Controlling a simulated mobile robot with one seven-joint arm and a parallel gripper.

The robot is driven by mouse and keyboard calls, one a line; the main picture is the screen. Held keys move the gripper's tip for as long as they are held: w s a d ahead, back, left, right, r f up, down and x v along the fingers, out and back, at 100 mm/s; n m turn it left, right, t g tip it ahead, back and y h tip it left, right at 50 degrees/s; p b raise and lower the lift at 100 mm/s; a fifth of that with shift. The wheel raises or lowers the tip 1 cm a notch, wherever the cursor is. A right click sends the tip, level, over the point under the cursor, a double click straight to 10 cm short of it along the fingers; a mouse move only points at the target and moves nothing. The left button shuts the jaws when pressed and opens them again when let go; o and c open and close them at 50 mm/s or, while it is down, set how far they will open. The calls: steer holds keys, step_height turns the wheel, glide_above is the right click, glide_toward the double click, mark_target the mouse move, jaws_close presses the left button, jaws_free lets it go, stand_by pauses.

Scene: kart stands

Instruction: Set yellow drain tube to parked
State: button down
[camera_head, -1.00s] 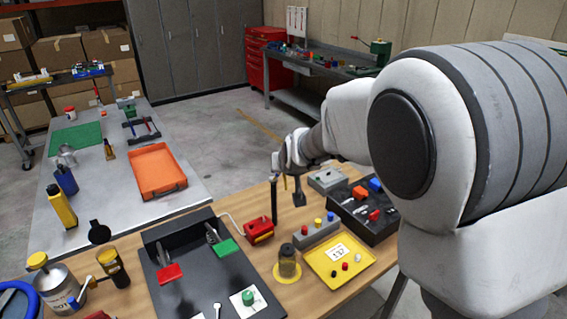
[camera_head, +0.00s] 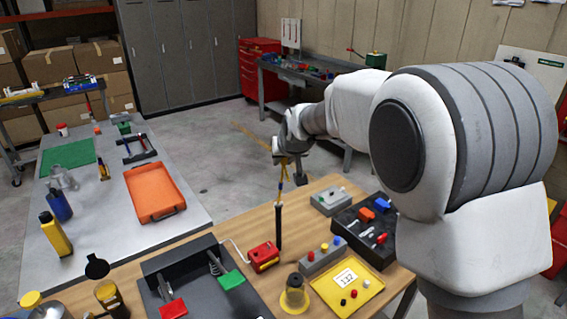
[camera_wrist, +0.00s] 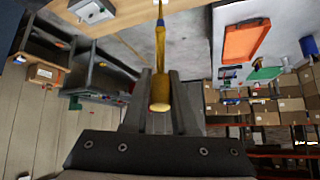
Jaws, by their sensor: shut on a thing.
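The yellow drain tube (camera_wrist: 160,45) is slim and runs from between my fingertips towards the wooden table in the wrist view. Its rounded, thicker end (camera_wrist: 160,95) lies between the jaws. My gripper (camera_wrist: 160,88) is shut on it. In the head view my gripper (camera_head: 281,158) is above the table's back edge, pointing down. The yellow tube (camera_head: 281,185) hangs below it, just above an upright black post (camera_head: 278,228). I cannot tell whether the tube's lower tip is in, behind or in front of the post.
A red box (camera_head: 263,257), a grey block with coloured knobs (camera_head: 322,258), a yellow tray (camera_head: 347,291) and a black panel (camera_head: 362,222) crowd the table near the post. A black station with red and green levers (camera_head: 200,275) is left. Bare floor lies behind.

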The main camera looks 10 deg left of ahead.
stand_by(0.3)
steer(key=c, duration=0.7)
jaws_free()
steer(key=shift+w+a, duration=0.1)
steer(key=shift+r, duration=0.1)
steer(key=b+v, duration=0.2)
steer(key=v, duration=1.5)
steer(key=shift+s+b, duration=0.25)
steer(key=shift+b, duration=0.15)
steer(key=s+d+f+m+h, duration=0.1)
steer(key=s+d+f, duration=0.2)
steer(key=s+d, duration=0.5)
steer(key=s+d+f+m+g+h, duration=0.1)
steer(key=s+d+f, duration=0.3)
steer(key=s+d, duration=0.4)
steer(key=s+d+f+m+g+h, duration=0.1)
steer(key=s+d+f, duration=0.3)
steer(key=s+d, duration=0.4)
steer(key=shift+s+d+m+h, duration=0.15)
steer(key=shift+d+m+h, duration=0.1)
steer(key=shift+d+m, duration=0.15)
steer(key=shift+s+d+m+h, duration=0.2)
steer(key=shift+d+m+h, duration=0.1)
steer(key=shift+d, duration=0.2)
